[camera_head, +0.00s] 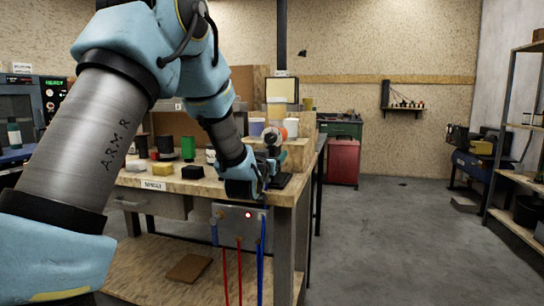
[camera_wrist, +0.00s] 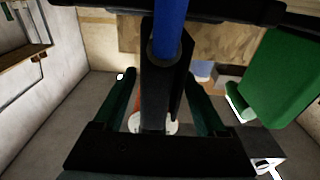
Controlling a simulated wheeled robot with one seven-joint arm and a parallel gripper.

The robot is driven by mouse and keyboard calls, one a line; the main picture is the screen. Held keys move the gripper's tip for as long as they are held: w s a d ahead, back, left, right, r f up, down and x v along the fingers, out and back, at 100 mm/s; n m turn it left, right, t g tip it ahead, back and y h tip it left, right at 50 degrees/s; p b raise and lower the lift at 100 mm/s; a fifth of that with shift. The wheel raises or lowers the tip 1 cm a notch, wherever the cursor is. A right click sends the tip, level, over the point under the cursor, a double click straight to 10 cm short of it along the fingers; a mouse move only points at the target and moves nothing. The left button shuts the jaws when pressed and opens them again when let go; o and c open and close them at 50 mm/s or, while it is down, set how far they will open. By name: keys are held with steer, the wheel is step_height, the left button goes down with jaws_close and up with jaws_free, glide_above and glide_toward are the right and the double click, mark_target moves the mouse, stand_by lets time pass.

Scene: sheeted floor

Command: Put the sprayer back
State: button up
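The sprayer is dark, with an upright body (camera_head: 272,140) that shows just above my gripper at the bench's right front corner. My gripper (camera_head: 250,186) is largely hidden by its own wrist in the head view. In the wrist view my gripper's fingers (camera_wrist: 162,80) stand on both sides of the sprayer's black handle (camera_wrist: 157,103), closing in on it near their tips. A blue hose (camera_wrist: 168,30) enters the handle. White and orange parts of the sprayer show beyond it. A grey metal panel (camera_head: 232,228) is on the bench front below my gripper.
The wooden workbench (camera_head: 128,180) carries a yellow block (camera_head: 163,169), a black block (camera_head: 193,172) and a green cup (camera_head: 188,148). Red (camera_head: 225,275) and blue (camera_head: 261,260) hoses hang below the panel. Open floor lies right of the bench, before a shelf rack (camera_head: 520,127).

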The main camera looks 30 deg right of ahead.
steer(key=shift+r, duration=0.1)
steer(key=shift+s+a, duration=0.1)
steer(key=r+b+v, duration=0.1)
steer(key=v, duration=1.1)
steer(key=w+a+f+n+g+y, duration=0.2)
steer(key=a+f+y, duration=0.2)
steer(key=a+f, duration=0.3)
steer(key=w+a+f+n+g+y, duration=0.15)
steer(key=a+f+y, duration=0.3)
steer(key=a, duration=0.45)
steer(key=s+a+f+n+g+y, duration=0.1)
steer(key=s+a+f+g, duration=0.15)
steer(key=a, duration=0.25)
steer(key=s+a+f+n+g+y, duration=0.1)
steer(key=a+f, duration=0.2)
steer(key=a, duration=0.2)
steer(key=s+a+f+n+g+y, duration=0.2)
steer(key=s+a+g, duration=0.3)
steer(key=s+a, duration=0.4)
steer(key=shift+s+a, duration=0.4)
steer(key=shift+s, duration=0.55)
steer(key=shift+f, duration=0.1)
